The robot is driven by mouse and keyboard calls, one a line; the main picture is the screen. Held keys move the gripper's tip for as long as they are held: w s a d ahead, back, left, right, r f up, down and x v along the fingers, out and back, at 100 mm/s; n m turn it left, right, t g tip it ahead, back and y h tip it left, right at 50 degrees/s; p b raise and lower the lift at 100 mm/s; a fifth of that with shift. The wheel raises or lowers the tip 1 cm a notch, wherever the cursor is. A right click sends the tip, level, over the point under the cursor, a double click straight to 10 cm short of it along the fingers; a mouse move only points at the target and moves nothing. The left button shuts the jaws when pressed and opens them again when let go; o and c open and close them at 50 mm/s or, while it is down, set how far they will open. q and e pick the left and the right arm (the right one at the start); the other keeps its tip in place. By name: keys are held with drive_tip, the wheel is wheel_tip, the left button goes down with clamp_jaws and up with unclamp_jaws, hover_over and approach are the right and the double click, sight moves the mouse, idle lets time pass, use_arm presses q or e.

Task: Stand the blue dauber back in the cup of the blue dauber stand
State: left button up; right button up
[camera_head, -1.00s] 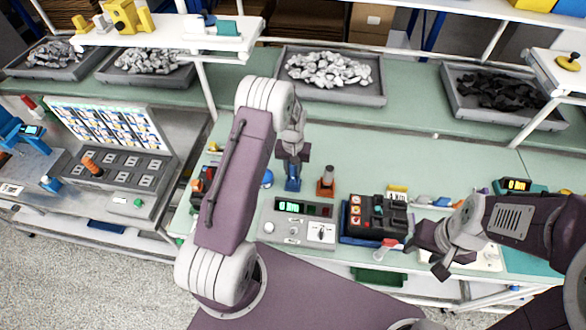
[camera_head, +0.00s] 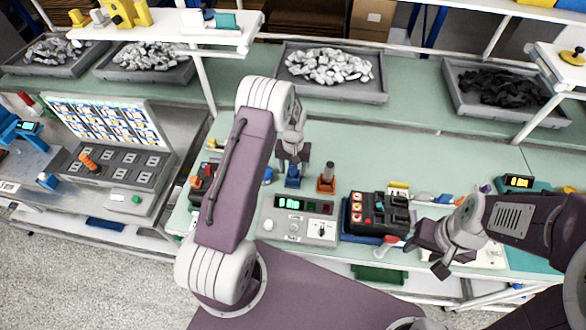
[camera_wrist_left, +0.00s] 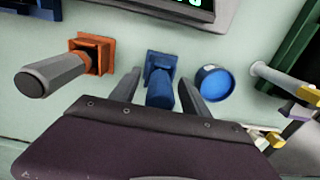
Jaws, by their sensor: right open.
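The blue dauber stand (camera_head: 292,182) is on the green bench, its square base (camera_wrist_left: 157,62) visible in the left wrist view. A blue cylinder, which looks like the blue dauber (camera_wrist_left: 160,95), rises from it. My left gripper (camera_head: 293,160) is directly above the stand, pointing down. In the wrist view its fingers (camera_wrist_left: 158,86) are on either side of the blue cylinder, with a gap on each side. The gripper hides the cylinder's lower end and how deep it sits. My right gripper (camera_head: 437,262) is open and empty near the front edge, right of the breaker.
An orange stand (camera_head: 326,186) with a grey-handled dauber (camera_wrist_left: 50,76) is just right of the blue stand. A round blue object (camera_wrist_left: 213,83) lies on its other side. The grey test box (camera_head: 298,220) is in front, the black breaker unit (camera_head: 377,214) to its right.

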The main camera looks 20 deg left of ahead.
use_arm(q)
drive_tip(key=shift+r, duration=0.1)
wheel_tip(320, 180, up, 9)
drive_tip(key=shift+f+b, duration=0.1)
drive_tip(key=shift+b, duration=1)
